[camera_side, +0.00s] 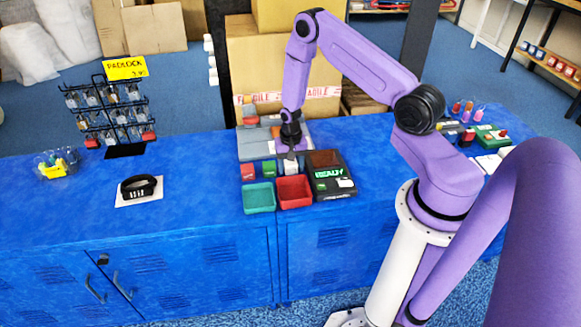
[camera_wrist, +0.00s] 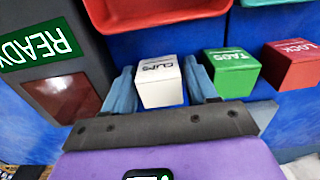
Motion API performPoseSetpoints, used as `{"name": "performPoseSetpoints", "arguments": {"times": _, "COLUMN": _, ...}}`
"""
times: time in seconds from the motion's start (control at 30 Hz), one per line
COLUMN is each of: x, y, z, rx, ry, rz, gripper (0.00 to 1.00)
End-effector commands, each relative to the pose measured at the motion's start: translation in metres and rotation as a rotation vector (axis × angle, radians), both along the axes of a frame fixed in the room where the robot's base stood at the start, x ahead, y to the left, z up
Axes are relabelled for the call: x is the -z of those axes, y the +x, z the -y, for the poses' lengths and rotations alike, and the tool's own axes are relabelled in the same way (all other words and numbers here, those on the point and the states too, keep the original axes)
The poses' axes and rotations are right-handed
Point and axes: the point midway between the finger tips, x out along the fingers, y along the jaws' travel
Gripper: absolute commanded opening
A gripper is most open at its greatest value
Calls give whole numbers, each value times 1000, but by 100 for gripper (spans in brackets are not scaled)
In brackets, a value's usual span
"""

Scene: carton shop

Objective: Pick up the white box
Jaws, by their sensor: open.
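The white box (camera_wrist: 160,82), marked "CLIPS", stands on the blue counter between the two blue fingers of my gripper (camera_wrist: 162,84) in the wrist view. The fingers are spread, one on each side of the box. I cannot tell whether they touch it. In the side view my gripper (camera_side: 290,150) points down over the white box (camera_side: 290,166), which its fingers partly hide. A green box (camera_wrist: 231,70) marked "TAGS" and a red box (camera_wrist: 291,64) marked "LOCK" stand in a row beside it.
A black device (camera_side: 330,172) reading "READY" stands close to the white box. A red tray (camera_side: 294,203) and a green tray (camera_side: 259,208) lie at the counter's front. A grey panel (camera_side: 257,152) lies behind. The counter's left front is mostly clear around a black band (camera_side: 139,187).

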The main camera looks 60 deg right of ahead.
Motion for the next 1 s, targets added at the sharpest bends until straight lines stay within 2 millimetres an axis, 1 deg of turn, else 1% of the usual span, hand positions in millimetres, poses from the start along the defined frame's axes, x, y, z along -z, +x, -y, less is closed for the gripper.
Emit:
{"name": "performPoseSetpoints", "arguments": {"times": 0.17, "x": 0, "y": 0, "z": 0, "rx": 0, "ry": 0, "rz": 0, "gripper": 57}}
{"name": "performPoseSetpoints", "arguments": {"times": 0.2, "x": 0, "y": 0, "z": 0, "rx": 0, "ry": 0, "rz": 0, "gripper": 44}}
{"name": "performPoseSetpoints", "arguments": {"times": 0.27, "x": 0, "y": 0, "z": 0, "rx": 0, "ry": 0, "rz": 0, "gripper": 25}}
{"name": "performPoseSetpoints", "arguments": {"times": 0.3, "x": 0, "y": 0, "z": 0, "rx": 0, "ry": 0, "rz": 0, "gripper": 18}}
{"name": "performPoseSetpoints", "arguments": {"times": 0.57, "x": -1, "y": 0, "z": 0, "rx": 0, "ry": 0, "rz": 0, "gripper": 18}}
{"name": "performPoseSetpoints", "arguments": {"times": 0.73, "x": -5, "y": 1, "z": 0, "rx": 0, "ry": -1, "rz": 1, "gripper": 18}}
{"name": "performPoseSetpoints", "arguments": {"times": 0.87, "x": -15, "y": 1, "z": 1, "rx": 0, "ry": -1, "rz": 1, "gripper": 18}}
{"name": "performPoseSetpoints", "arguments": {"times": 1.0, "x": -33, "y": 1, "z": 1, "rx": 1, "ry": -2, "rz": 2, "gripper": 18}}
